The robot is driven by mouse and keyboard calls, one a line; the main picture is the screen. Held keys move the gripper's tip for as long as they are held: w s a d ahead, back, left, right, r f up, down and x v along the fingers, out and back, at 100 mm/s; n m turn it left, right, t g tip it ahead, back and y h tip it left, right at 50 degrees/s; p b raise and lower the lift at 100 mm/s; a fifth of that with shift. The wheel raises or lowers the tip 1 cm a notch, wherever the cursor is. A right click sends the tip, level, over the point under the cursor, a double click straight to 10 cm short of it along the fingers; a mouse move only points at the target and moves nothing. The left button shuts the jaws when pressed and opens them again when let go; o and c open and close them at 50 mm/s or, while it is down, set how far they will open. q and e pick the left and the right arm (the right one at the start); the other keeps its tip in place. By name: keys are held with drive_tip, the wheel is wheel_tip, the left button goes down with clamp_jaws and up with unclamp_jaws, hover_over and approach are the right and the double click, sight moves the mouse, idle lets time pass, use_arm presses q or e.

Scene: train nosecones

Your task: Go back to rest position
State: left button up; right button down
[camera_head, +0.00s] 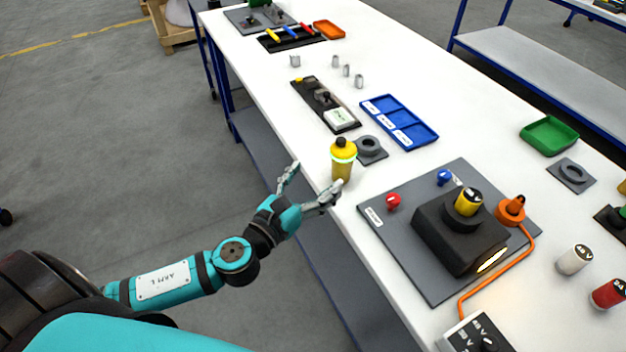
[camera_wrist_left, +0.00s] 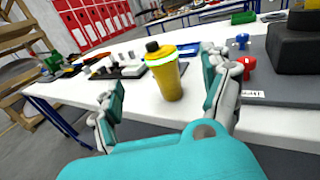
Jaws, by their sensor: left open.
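My left gripper (camera_head: 310,182) reaches in from the left at the near edge of the white table (camera_head: 285,118). It is open and empty. A yellow bottle (camera_head: 342,163) with a black cap and a pale glowing band stands upright on the table just beyond the fingers. In the left wrist view, the bottle (camera_wrist_left: 166,76) stands past the two spread fingers of the gripper (camera_wrist_left: 165,95), with gaps on both sides. My right gripper is in neither view.
A grey ring holder (camera_head: 369,148) sits beside the bottle. A grey board (camera_head: 390,230) carries a black block (camera_head: 450,235), red and blue knobs and an orange plug (camera_head: 511,208). Blue (camera_head: 400,122) and green (camera_head: 549,135) trays lie farther back.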

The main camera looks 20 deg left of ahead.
use_arm(q)
drive_tip(key=s+a+f+n+g+y, duration=0.3)
drive_tip(key=n, duration=0.7)
drive_tip(key=s+a+f+n+g+y, duration=0.2)
drive_tip(key=a+f+n+y, duration=0.15)
drive_tip(key=n, duration=0.65)
drive_tip(key=s+d+f+n+g+h, duration=0.25)
drive_tip(key=s+f+n+g, duration=0.25)
drive_tip(key=s+n, duration=0.3)
drive_tip(key=s+d+f+n+g+h, duration=0.1)
drive_tip(key=s+d+f+n+g, duration=0.3)
drive_tip(key=s+n, duration=0.4)
wheel_tip(320, 180, down, 27)
drive_tip(key=s+a+g, duration=0.1)
drive_tip(key=s, duration=0.1)
drive_tip(key=s+a+f+g, duration=0.1)
drive_tip(key=s+a+f, duration=0.2)
drive_tip(key=s+f, duration=1.2)
drive_tip(key=shift+s+g, duration=0.3)
drive_tip(key=shift+s, duration=0.35)
